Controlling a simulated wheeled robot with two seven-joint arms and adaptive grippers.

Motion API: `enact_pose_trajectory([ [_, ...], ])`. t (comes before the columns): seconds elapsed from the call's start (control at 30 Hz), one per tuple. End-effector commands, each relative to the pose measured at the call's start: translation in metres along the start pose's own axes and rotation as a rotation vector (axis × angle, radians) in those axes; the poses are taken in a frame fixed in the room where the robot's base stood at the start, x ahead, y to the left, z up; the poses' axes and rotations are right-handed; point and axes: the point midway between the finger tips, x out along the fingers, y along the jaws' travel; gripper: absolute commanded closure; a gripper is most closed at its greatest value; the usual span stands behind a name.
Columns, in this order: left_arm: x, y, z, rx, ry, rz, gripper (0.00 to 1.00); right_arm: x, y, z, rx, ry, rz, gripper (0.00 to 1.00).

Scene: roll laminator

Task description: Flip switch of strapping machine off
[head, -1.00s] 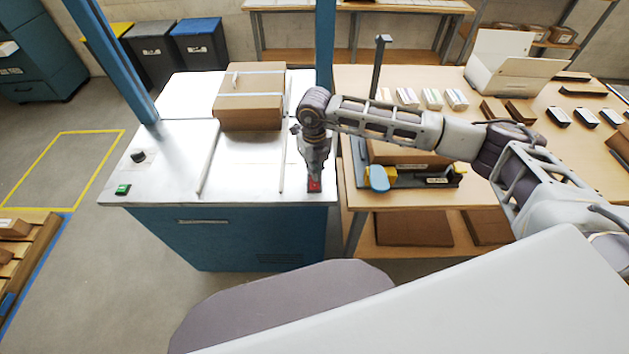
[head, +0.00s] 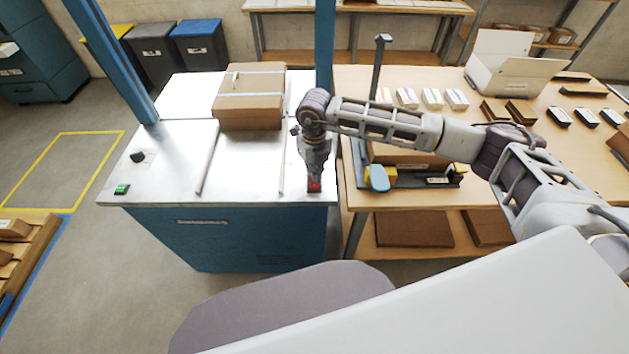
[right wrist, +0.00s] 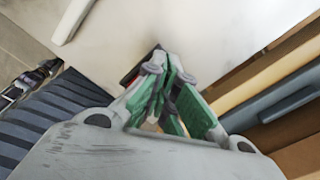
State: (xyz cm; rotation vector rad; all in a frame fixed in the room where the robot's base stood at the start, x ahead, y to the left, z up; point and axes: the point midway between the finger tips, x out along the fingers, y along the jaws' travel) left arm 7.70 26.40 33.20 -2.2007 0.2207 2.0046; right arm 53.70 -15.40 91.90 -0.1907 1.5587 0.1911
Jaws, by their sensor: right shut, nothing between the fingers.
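The strapping machine (head: 160,180) is a blue cabinet with a metal top and a blue arch. A red switch (head: 314,187) sits at the front right corner of its top. My right gripper (head: 314,181) points down at the red switch, shut and empty, its tips at or just above it; I cannot tell if they touch. In the right wrist view the shut green-padded fingers (right wrist: 172,108) cover most of the switch, and only a small dark and red part (right wrist: 131,76) shows beside them. The switch's position is hidden. My left gripper is not in view.
A strapped carton (head: 250,108) lies on the machine top. A black knob (head: 138,156) and a green switch (head: 122,189) are at its left. A wooden table (head: 400,200) with a tape dispenser, boxes and small packs stands close on the right.

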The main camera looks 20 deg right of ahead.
Motion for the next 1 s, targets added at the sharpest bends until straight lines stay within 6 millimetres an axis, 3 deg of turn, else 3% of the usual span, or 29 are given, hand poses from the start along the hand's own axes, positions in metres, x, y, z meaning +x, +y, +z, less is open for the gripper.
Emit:
enact_pose_trajectory([
  [0.17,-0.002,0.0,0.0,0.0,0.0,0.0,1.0,-0.001,0.0,-0.002,-0.001,0.005,0.0,1.0],
  [1.0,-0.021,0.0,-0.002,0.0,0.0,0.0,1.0,-0.043,0.0,-0.001,0.0,0.003,0.0,1.0],
])
